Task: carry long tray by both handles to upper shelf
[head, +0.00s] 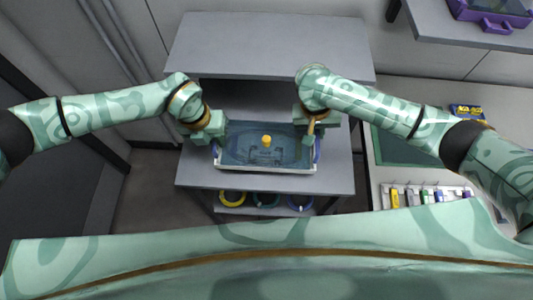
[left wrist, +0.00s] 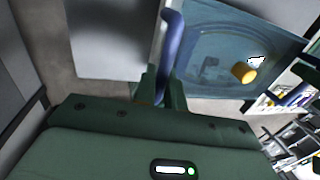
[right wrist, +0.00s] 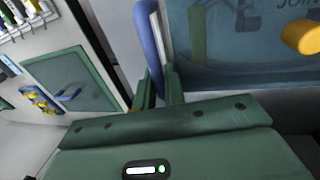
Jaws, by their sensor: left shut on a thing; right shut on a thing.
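The long tray (head: 262,169) is a white-rimmed box with a blue-grey inside and a yellow knob-like piece (head: 267,140) in it. It is in front of the shelf unit, between my two grippers. My left gripper (head: 217,138) is shut on the tray's left blue handle (left wrist: 168,50), which stands between its fingers in the left wrist view. My right gripper (head: 313,136) is shut on the right blue handle (right wrist: 150,50), seen in the right wrist view. Whether the tray touches the shelf board below is hard to tell.
The upper shelf (head: 270,45) is a bare grey board behind the tray. A lower grey board (head: 335,175) lies beneath it. Coloured rings (head: 232,198) hang or lie lower down.

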